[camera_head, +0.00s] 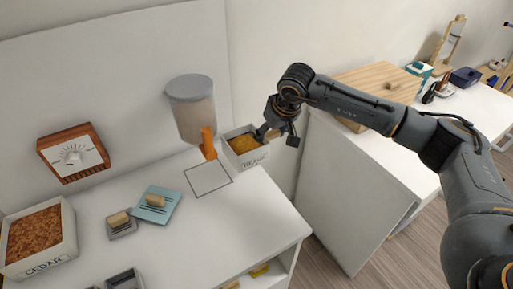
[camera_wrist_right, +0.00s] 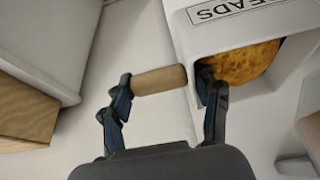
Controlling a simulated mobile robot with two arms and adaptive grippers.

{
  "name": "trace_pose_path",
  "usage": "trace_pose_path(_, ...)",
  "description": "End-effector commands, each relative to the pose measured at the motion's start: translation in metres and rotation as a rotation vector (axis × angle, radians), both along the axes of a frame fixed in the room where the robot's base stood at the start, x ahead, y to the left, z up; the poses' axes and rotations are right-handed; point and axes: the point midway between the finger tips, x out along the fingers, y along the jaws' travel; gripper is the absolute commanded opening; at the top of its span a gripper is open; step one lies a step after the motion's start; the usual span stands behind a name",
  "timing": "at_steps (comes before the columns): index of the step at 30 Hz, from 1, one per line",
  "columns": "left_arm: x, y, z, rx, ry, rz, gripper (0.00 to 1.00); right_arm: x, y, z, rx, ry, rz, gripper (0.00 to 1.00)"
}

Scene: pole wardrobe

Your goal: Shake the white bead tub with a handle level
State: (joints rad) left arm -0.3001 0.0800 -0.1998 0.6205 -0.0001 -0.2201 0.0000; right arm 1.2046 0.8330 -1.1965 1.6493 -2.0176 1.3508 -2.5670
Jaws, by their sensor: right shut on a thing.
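The white bead tub (camera_head: 250,159) is at the back right of the white counter, below and right of a hopper, with a dark label on its front. Golden-orange contents (camera_head: 243,144) show inside. In the right wrist view the tub (camera_wrist_right: 205,42) shows part of its label, and its wooden handle (camera_wrist_right: 160,80) lies between my fingers. My right gripper (camera_head: 267,131) is shut on the tub at its handle side. The tub looks about level; I cannot tell whether its base touches the counter. My left gripper is out of view.
A hopper (camera_head: 190,100) with an orange spout (camera_head: 208,144) stands behind a square outline (camera_head: 208,178). A cedar bin (camera_head: 40,238), a blue card (camera_head: 158,204) and a dial box (camera_head: 73,153) are at left. A wooden box (camera_head: 375,82) is on the right cabinet.

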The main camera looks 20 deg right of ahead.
Motion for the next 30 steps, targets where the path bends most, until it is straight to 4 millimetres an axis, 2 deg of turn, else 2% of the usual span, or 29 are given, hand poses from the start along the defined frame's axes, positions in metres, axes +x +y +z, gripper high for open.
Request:
trace_pose_path(7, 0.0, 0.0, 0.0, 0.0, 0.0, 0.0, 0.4, 0.001, -0.003, 0.001, 0.0, -0.002, -0.004, 0.12)
trace_pose_path(13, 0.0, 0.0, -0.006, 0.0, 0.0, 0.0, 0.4, 0.001, -0.034, 0.0, -0.001, -0.001, -0.007, 0.12)
trace_pose_path(17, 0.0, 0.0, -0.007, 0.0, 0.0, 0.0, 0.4, 0.0, -0.045, 0.001, 0.001, -0.002, -0.003, 0.12)
trace_pose_path(25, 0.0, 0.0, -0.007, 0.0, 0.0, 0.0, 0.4, 0.0, -0.043, 0.001, 0.0, -0.002, 0.0, 0.12)
trace_pose_path(30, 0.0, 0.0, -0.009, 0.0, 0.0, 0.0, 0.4, 0.001, -0.02, 0.001, 0.001, -0.003, 0.004, 0.12)
